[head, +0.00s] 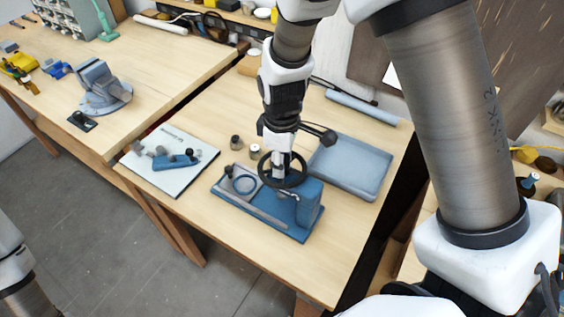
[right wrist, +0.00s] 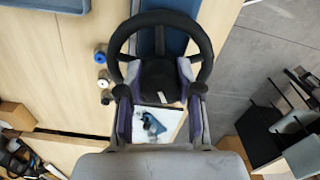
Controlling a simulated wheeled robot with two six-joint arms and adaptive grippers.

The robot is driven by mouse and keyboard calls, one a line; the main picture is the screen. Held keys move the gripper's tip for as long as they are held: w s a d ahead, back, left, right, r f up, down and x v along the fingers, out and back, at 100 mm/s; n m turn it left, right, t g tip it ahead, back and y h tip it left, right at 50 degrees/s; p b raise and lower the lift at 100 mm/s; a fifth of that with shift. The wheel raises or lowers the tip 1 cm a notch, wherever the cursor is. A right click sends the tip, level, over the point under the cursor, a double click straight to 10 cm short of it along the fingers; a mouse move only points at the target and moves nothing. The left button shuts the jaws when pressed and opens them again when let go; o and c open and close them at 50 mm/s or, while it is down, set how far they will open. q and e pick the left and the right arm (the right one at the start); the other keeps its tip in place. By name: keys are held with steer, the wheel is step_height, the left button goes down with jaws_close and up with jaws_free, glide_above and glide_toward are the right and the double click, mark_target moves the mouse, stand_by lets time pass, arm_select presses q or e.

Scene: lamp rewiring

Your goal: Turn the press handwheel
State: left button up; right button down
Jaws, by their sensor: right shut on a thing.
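The black press handwheel (head: 266,180) sits on top of the blue press (head: 303,213), which stands on a blue base plate on the light wood table. My right gripper (head: 284,163) reaches down onto the handwheel from above and is shut on it. In the right wrist view the handwheel (right wrist: 203,45) shows as a dark ring, with my right gripper's (right wrist: 160,88) two fingers on either side of its near part. The exact contact is partly hidden by the fingers. My left gripper is out of view.
A blue-grey tray (head: 350,188) lies right of the press. A white board (head: 180,182) with small blue and grey parts lies to its left. Small cylinders (head: 236,142) stand behind the press. A vise (head: 100,88) sits on the other bench. The table's front is clear.

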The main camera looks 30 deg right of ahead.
steer(key=n+b, duration=0.1)
steer(key=n, duration=0.4)
steer(key=shift+s+f+n, duration=0.1)
steer(key=shift+f+n, duration=0.05)
steer(key=shift+n, duration=0.15)
steer(key=n+b, duration=0.2)
steer(key=n, duration=0.3)
steer(key=shift+n, duration=0.3)
steer(key=c, duration=1)
jaws_free()
steer(key=shift+c, duration=0.2)
